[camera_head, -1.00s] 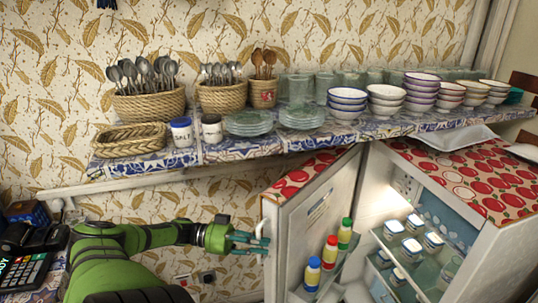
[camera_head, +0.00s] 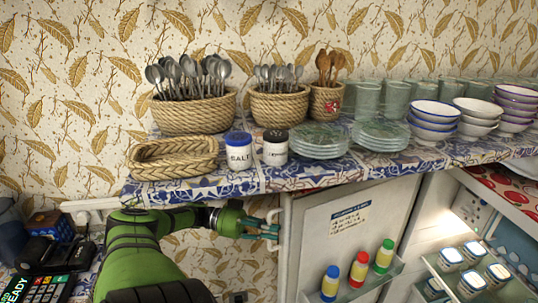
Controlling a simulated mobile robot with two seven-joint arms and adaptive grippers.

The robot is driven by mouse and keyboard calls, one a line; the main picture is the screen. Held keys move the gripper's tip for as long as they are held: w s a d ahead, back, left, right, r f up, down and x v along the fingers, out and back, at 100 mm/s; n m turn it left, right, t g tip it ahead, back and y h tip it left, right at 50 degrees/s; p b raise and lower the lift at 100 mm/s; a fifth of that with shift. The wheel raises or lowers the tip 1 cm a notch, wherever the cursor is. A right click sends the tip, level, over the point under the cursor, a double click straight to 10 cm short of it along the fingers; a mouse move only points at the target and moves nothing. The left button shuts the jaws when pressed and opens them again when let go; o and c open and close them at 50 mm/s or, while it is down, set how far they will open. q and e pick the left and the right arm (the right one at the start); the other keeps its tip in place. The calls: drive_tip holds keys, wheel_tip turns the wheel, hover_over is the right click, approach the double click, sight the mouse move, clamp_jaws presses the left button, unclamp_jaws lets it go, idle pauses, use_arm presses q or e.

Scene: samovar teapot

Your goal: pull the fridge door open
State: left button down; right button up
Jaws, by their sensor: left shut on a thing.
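The fridge door (camera_head: 345,232) stands open in the head view, swung out to the left with its inner side facing me. Its white handle (camera_head: 284,228) is on the door's left edge. My left gripper (camera_head: 272,228) is shut on the handle, its teal fingers around it. The lit fridge interior shows at the right, with white jars (camera_head: 473,250) on its shelves. My right gripper is not in view.
A blue-tiled shelf (camera_head: 200,187) runs above the door with baskets of spoons (camera_head: 195,113), a salt jar (camera_head: 239,152), stacked plates (camera_head: 318,141) and bowls (camera_head: 433,120). A card terminal (camera_head: 40,288) sits at the lower left.

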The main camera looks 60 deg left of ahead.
use_arm(q)
drive_tip(key=shift+s+a+f, duration=0.1)
drive_tip(key=shift+a+f, duration=0.05)
drive_tip(key=shift+f, duration=0.1)
drive_tip(key=c, duration=1.5)
unclamp_jaws()
drive_tip(key=shift+o, duration=0.4)
drive_tip(key=shift+r, duration=0.15)
drive_tip(key=shift+a, duration=0.15)
drive_tip(key=v, duration=0.7)
drive_tip(key=shift+s, duration=0.15)
drive_tip(key=shift+a, duration=0.1)
